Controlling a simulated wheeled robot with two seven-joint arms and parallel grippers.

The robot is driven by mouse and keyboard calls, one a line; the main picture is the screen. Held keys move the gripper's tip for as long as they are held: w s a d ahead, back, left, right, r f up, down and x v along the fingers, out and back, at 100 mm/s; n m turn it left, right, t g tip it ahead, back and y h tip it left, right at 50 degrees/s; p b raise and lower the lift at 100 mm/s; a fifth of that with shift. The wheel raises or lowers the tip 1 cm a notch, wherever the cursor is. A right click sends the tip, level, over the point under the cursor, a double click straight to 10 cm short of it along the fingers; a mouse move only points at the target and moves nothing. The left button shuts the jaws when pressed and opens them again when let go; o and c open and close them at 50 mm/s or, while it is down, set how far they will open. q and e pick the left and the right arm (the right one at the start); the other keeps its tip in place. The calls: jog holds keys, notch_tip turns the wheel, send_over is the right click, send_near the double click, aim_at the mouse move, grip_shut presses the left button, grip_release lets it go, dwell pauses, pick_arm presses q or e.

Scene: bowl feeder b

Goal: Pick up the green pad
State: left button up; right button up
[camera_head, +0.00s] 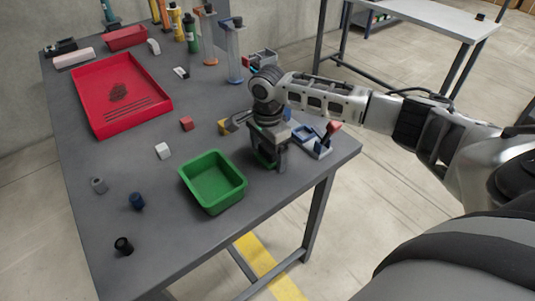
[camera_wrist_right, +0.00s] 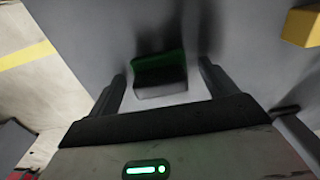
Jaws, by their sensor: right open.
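The green pad (camera_wrist_right: 160,63) shows in the right wrist view as a small dark green block with a grey near side, in shadow. It lies on the grey table between the fingers of my right gripper (camera_wrist_right: 163,80). The fingers are apart and I see a gap on each side of it. In the head view my right gripper (camera_head: 270,163) points down near the table's right edge, and a bit of the green pad (camera_head: 264,160) shows between its fingers; the rest is hidden. My left gripper is not in view.
A green tray (camera_head: 213,205) stands just left of my right gripper. A yellow block (camera_head: 224,127) and a blue holder with a red part (camera_head: 320,146) are close by. A red tray (camera_head: 85,122) and several bottles are farther back.

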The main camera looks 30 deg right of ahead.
aim_at(267, 147)
jog(key=c, duration=1.1)
jog(key=shift+r, duration=0.15)
jog(key=shift+r, duration=0.25)
notch_tip(267, 147, up, 2)
jog(key=shift+r, duration=0.15)
jog(key=w+a+r, duration=0.2)
jog(key=a+r, duration=0.1)
jog(key=a, duration=0.1)
jog(key=w+a+r, duration=0.2)
jog(key=a+r, duration=0.1)
jog(key=a, duration=0.1)
jog(key=w+a+r, duration=0.2)
jog(key=a+r, duration=0.2)
jog(key=shift+w+a+b, duration=0.2)
jog(key=shift+w+b, duration=0.15)
jog(key=shift+b, duration=0.05)
